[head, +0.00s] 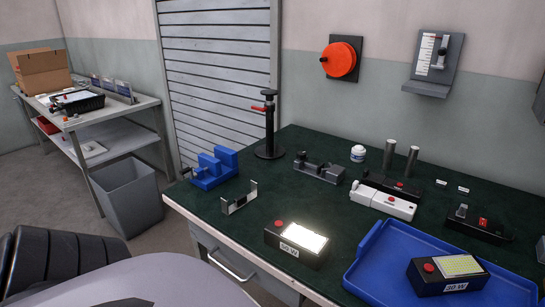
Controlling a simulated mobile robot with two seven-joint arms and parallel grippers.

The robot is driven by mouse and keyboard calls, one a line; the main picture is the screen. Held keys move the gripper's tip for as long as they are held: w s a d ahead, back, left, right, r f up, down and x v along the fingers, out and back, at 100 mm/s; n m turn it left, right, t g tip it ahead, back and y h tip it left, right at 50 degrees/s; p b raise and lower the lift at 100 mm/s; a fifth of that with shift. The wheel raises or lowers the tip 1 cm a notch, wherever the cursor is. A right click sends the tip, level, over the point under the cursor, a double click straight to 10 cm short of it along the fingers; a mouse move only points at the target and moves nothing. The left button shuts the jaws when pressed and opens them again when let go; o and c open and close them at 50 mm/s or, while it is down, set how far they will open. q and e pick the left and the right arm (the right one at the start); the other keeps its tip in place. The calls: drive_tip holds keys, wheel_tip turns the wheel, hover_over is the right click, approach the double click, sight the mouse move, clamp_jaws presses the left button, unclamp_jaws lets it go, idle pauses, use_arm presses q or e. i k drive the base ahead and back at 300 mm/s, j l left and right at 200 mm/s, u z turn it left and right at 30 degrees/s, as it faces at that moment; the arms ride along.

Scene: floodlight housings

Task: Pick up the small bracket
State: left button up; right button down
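A small U-shaped metal bracket (239,203) lies on the dark green top of the workbench (225,222), near its left front edge. Its two upright ends stick up, and nothing is touching it. It is the only loose U-shaped bracket I can make out. Neither of my grippers shows in the head view.
A blue vise (213,170) stands behind the bracket. A lit floodlight housing (297,243) is to its front right. A blue tray (372,262) holds another housing (447,276). A black stand (269,128) and grey fixture (318,170) are farther back. Bare bench surrounds the bracket.

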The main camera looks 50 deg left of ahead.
sight(243, 199)
drive_tip(key=u, duration=1.9)
drive_tip(key=j+z, duration=0.5)
drive_tip(key=j, duration=0.2)
drive_tip(key=i, duration=0.05)
